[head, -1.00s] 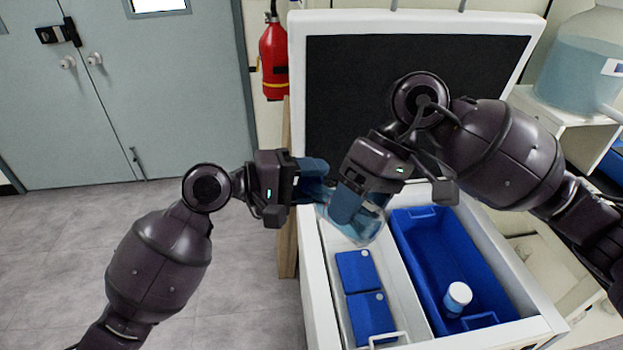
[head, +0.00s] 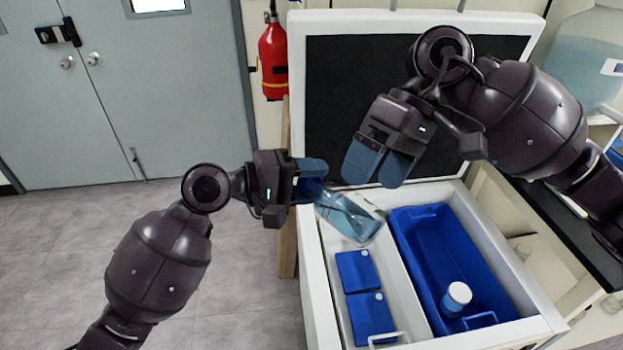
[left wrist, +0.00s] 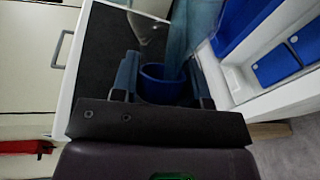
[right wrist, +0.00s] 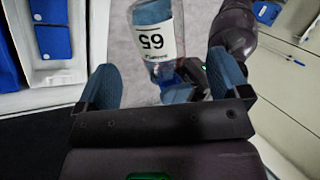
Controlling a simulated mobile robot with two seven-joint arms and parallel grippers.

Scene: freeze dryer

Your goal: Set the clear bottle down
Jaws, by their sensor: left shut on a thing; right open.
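The clear bottle (head: 350,217) holds bluish liquid. It hangs tilted over the open white chest's left back corner in the head view, neck end toward my left gripper (head: 316,180). My left gripper is shut on it near the neck. In the left wrist view a blue round piece (left wrist: 162,84), seemingly the cap, lies between the fingers.
The white chest (head: 318,290) has its dark-lined lid (head: 330,90) raised behind. Inside are blue lidded boxes (head: 358,272) at left and a blue bin (head: 425,260) at right. A small white-capped bottle (head: 458,296) stands in the bin. A fire extinguisher (head: 273,55) hangs behind.

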